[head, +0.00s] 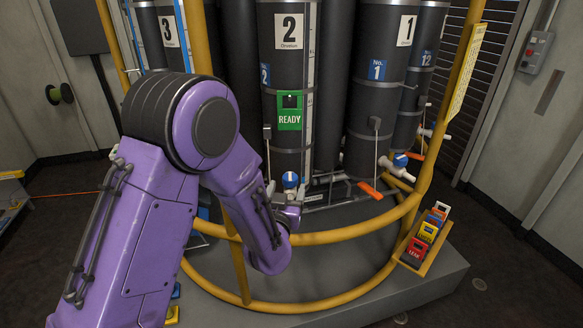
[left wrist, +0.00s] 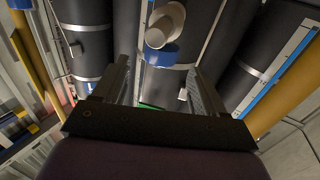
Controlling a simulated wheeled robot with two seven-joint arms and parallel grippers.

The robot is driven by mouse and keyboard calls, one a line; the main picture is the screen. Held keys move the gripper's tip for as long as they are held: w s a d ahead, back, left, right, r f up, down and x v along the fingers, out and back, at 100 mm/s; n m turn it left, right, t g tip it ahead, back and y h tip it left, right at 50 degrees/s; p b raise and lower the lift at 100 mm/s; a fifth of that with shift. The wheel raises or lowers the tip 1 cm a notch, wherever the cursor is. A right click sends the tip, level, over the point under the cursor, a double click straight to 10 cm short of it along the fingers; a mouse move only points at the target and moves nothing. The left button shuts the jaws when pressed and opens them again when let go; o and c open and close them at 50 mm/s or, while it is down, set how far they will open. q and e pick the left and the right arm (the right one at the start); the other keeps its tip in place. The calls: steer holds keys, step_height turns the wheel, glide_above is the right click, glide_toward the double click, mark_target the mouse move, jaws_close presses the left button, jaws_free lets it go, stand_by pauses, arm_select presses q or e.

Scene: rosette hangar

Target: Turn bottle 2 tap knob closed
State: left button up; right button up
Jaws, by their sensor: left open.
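Bottle 2 (head: 288,70) is a tall dark cylinder with a white "2" plate and a green READY tag (head: 290,110). Its tap, with a blue knob (head: 290,180), sits low on its front. The left wrist view shows a blue knob (left wrist: 162,55) with a white tap body (left wrist: 165,22). My left gripper (left wrist: 159,70) is open, its two fingers either side of the knob in that picture; I see no contact. In the head view my purple left arm reaches just below the tap, its fingers hard to make out. My right gripper is not in view.
A yellow rail (head: 330,236) curves around the bottles, with a yellow post (head: 237,265) close to my left forearm. Bottle 1 (head: 380,85) stands right, with an orange lever (head: 370,190) low by it. A tag rack (head: 425,240) hangs on the rail at right.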

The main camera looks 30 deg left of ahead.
mark_target(292, 174)
arm_select(q)
steer(key=p+x, duration=0.2)
steer(key=x, duration=0.5)
steer(key=shift+a, duration=0.1)
steer(key=shift+w+a, duration=0.15)
steer(key=shift+w, duration=0.25)
steer(key=shift+f, duration=0.1)
steer(key=c, duration=1)
